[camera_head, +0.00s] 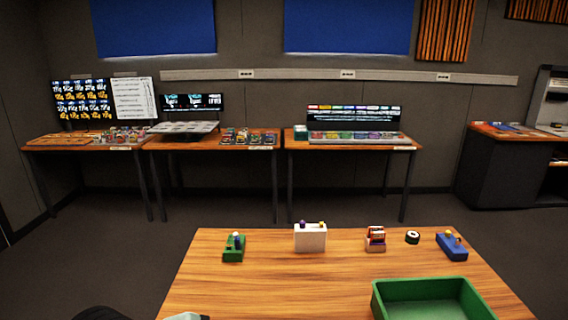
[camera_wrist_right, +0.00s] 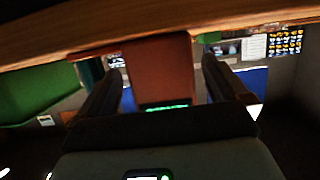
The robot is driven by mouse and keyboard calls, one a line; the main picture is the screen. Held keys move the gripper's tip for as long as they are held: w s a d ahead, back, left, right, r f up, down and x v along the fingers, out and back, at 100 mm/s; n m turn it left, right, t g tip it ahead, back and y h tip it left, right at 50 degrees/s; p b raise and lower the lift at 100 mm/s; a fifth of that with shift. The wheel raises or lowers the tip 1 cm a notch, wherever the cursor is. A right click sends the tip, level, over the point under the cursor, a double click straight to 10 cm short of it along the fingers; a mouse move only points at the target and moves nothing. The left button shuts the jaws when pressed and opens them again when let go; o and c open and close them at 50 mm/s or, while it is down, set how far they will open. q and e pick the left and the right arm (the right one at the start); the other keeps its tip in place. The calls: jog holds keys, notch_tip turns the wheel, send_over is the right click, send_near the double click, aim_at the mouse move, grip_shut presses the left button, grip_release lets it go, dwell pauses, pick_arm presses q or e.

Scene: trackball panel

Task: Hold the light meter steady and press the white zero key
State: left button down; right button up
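In the right wrist view, which looks upside down, a red-brown block (camera_wrist_right: 162,72) with a lit green readout stands against the wooden table top. It may be the light meter. My right gripper (camera_wrist_right: 165,88) is open, its two dark fingers on either side of the block in the picture, with gaps showing on both sides. I cannot tell how deep the block lies between them. I cannot make out a white zero key. My left gripper is not in view; a dark shape and a pale grey piece at the head view's bottom edge are too cut off to tell.
The wooden table (camera_head: 270,285) holds a green device (camera_head: 234,248), a white box (camera_head: 310,238), a small red device (camera_head: 375,239), a black roll (camera_head: 412,237), a blue device (camera_head: 452,247) and a green tray (camera_head: 430,300). The table's middle is clear.

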jog(key=shift+s+a+r, duration=0.1)
jog(key=shift+s+r, duration=0.05)
jog(key=v, duration=1.1)
jog(key=shift+s, duration=0.35)
jog(key=b+v, duration=0.6)
jog(key=b, duration=0.1)
jog(key=shift+b, duration=0.4)
dwell(0.5)
